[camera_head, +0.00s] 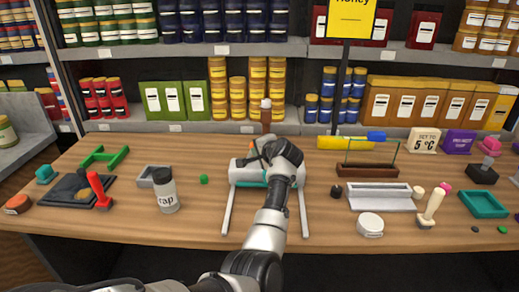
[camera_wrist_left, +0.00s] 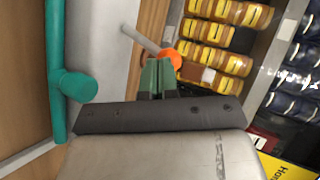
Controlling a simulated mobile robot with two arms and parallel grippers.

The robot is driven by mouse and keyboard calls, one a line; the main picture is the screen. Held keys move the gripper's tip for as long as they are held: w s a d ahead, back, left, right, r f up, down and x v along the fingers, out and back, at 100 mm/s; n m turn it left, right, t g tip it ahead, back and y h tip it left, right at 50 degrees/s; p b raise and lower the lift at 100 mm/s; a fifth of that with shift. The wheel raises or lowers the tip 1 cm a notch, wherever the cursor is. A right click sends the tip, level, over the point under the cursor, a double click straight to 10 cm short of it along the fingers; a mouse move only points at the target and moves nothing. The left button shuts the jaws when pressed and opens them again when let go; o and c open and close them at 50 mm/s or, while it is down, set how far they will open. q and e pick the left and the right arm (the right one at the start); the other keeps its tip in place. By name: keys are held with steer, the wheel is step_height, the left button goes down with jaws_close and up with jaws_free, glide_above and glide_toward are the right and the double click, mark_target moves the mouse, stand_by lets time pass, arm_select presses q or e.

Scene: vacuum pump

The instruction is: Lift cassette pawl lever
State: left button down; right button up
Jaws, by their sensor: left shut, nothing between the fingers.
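The device (camera_head: 240,173), with a white-grey body, teal parts and pale legs, stands mid-table. Its body also shows in the left wrist view (camera_wrist_left: 105,50), with a teal bar and stub (camera_wrist_left: 75,85) on it. A grey rod with an orange knob (camera_wrist_left: 167,59) sticks out from that body; it looks like the pawl lever. My left gripper (camera_head: 256,150) is over the device's top. In the left wrist view, its green fingertips (camera_wrist_left: 158,70) are shut and empty, right by the orange knob; I cannot tell if they touch it. The arm hides much of the device. My right gripper is not in view.
A brown bottle-like object (camera_head: 266,112) stands behind the device. Stocked shelves line the back.

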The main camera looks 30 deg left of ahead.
arm_select(q)
steer(key=shift+s+a+r+h+p, duration=0.2)
steer(key=shift+a+r+h+p, duration=0.15)
steer(key=shift+p, duration=0.4)
steer(key=s+a+n+h+p, duration=0.1)
steer(key=p, duration=0.2)
steer(key=a+r+n+t+h+p, duration=0.1)
steer(key=p, duration=0.2)
steer(key=shift+s+a+n+h, duration=0.3)
steer(key=shift+s+h, duration=0.05)
steer(key=shift+s, duration=0.05)
steer(key=shift+s+a+f+p, duration=0.3)
steer(key=shift+a+p, duration=0.3)
steer(key=shift+p, duration=0.3)
steer(key=shift+r, duration=0.1)
steer(key=shift+r+p, duration=0.7)
steer(key=shift+p, duration=0.1)
